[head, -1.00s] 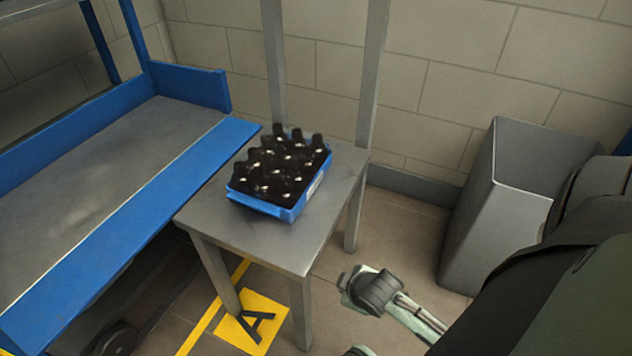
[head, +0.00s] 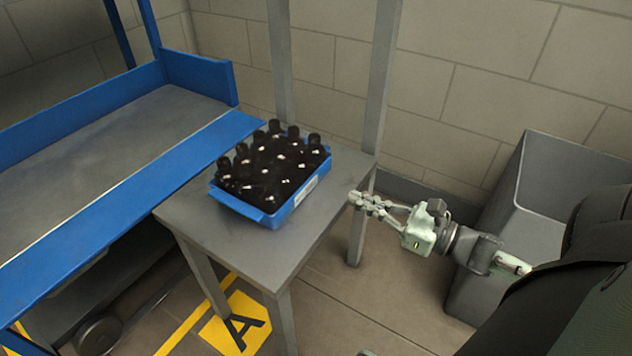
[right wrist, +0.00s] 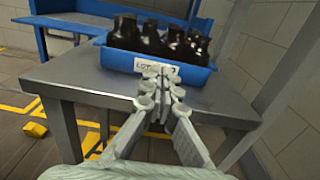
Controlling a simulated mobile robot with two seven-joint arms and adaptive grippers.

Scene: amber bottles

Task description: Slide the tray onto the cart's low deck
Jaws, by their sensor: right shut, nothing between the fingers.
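A blue tray (head: 290,206) full of dark bottles (head: 262,165) stands on a small grey table (head: 215,222) in the head view. In the right wrist view the tray (right wrist: 120,59) shows a white label on its near side. The cart (head: 130,185), with blue edges and a grey low deck (head: 120,130), stands left of the table. My right gripper (head: 356,198) is shut and empty at the table's right edge, apart from the tray. In the right wrist view its fingers (right wrist: 160,75) point at the tray's labelled side.
A grey bin (head: 480,290) stands at the right by the wall. Grey posts (head: 378,90) rise behind the table. A yellow floor mark (head: 235,322) with a letter A lies below the table. Bare table top lies in front of the tray.

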